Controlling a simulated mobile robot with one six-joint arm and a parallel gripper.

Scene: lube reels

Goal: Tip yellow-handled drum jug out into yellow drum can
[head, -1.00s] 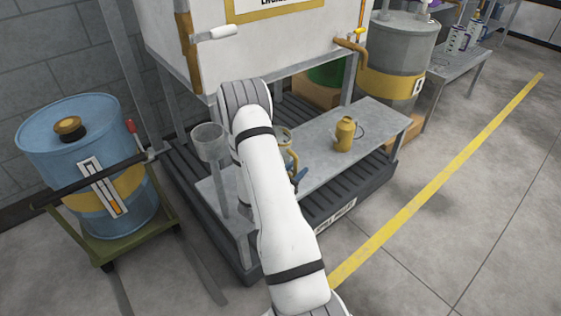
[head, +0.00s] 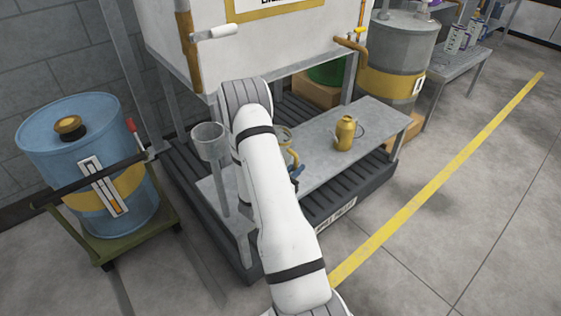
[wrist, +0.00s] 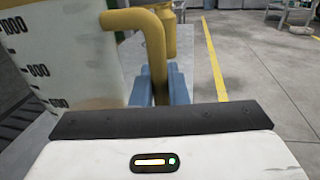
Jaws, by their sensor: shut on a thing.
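The drum jug (wrist: 62,62) is a pale, see-through jug with black measure marks and a yellow rim and handle (wrist: 157,55). It fills the left of the wrist view and looks upright. My gripper (wrist: 161,88) has blue fingers closed on the handle's lower part. In the head view, my white arm hides most of the jug; some yellow rim and handle (head: 294,158) show beside my blue fingertips (head: 296,175). The yellow drum can (head: 345,133) stands upright on the grey bench, right of the jug. It is partly hidden behind the handle in the wrist view (wrist: 171,40).
The grey bench (head: 375,130) is clear around the can. A grey funnel-like cup (head: 208,142) stands at its left end. A white tank (head: 270,45) with taps overhangs the back. A blue drum (head: 90,150) sits on a green trolley at left; a grey drum (head: 402,50) stands behind right.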

